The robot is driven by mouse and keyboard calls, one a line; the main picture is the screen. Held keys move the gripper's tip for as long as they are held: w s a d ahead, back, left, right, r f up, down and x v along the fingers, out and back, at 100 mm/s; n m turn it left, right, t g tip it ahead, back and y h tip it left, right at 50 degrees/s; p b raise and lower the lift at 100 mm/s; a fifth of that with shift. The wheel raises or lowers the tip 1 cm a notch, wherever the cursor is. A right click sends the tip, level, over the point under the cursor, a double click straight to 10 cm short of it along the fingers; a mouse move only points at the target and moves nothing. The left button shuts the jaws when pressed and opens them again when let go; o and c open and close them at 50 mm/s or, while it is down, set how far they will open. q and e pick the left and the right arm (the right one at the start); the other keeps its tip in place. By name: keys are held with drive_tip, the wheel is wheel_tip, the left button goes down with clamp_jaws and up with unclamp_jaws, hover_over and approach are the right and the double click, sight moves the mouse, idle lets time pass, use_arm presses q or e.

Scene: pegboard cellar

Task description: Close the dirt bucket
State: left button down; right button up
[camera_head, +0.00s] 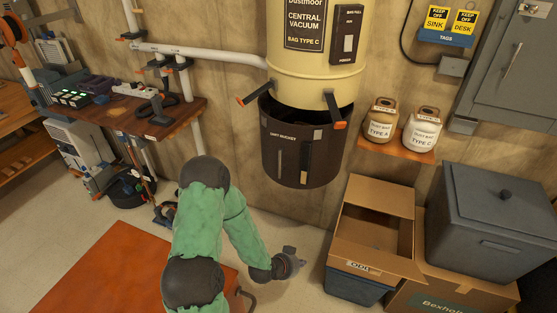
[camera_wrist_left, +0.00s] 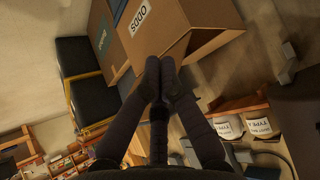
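The dark dirt bucket (camera_head: 300,150) hangs under the cream central vacuum (camera_head: 318,84) on the wall. Two dark latch levers with orange tips, the left one (camera_head: 254,93) and the right one (camera_head: 333,108), stick out at the vacuum's lower edge. My left gripper (camera_head: 290,263) is below the bucket, apart from it, left of the cardboard box. In the left wrist view its fingers (camera_wrist_left: 160,78) meet at the tips with nothing between them. My right gripper is not in view.
An open cardboard box (camera_head: 372,232) marked ODDS and a grey lidded bin (camera_head: 495,222) stand on the right. A wooden wall bench (camera_head: 150,122) with tools is at the left. Bare floor lies under the bucket.

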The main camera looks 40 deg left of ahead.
use_arm(q)
drive_tip(key=w+a+r+m+t+y+p, duration=0.1)
drive_tip(key=a+r+m+t, duration=0.5)
drive_tip(key=a+r, duration=0.55)
drive_tip(key=w+a+r+m+t+y+p, duration=0.1)
drive_tip(key=a+r+m+t+y, duration=0.15)
drive_tip(key=a+r+m, duration=0.85)
drive_tip(key=w+r+n, duration=0.1)
drive_tip(key=w, duration=0.3)
drive_tip(key=w+r+n+b, duration=0.1)
drive_tip(key=w, duration=0.4)
drive_tip(key=w+d+r+n+b, duration=0.1)
drive_tip(key=w, duration=0.3)
drive_tip(key=shift+w+n+t+h, duration=0.2)
drive_tip(key=shift+n+t+h, duration=0.1)
drive_tip(key=shift+t+h, duration=0.05)
drive_tip(key=w+a+b, duration=0.2)
drive_tip(key=w+b, duration=0.4)
drive_tip(key=w, duration=0.4)
drive_tip(key=shift+a+r+b, duration=0.25)
drive_tip(key=shift+b, duration=0.1)
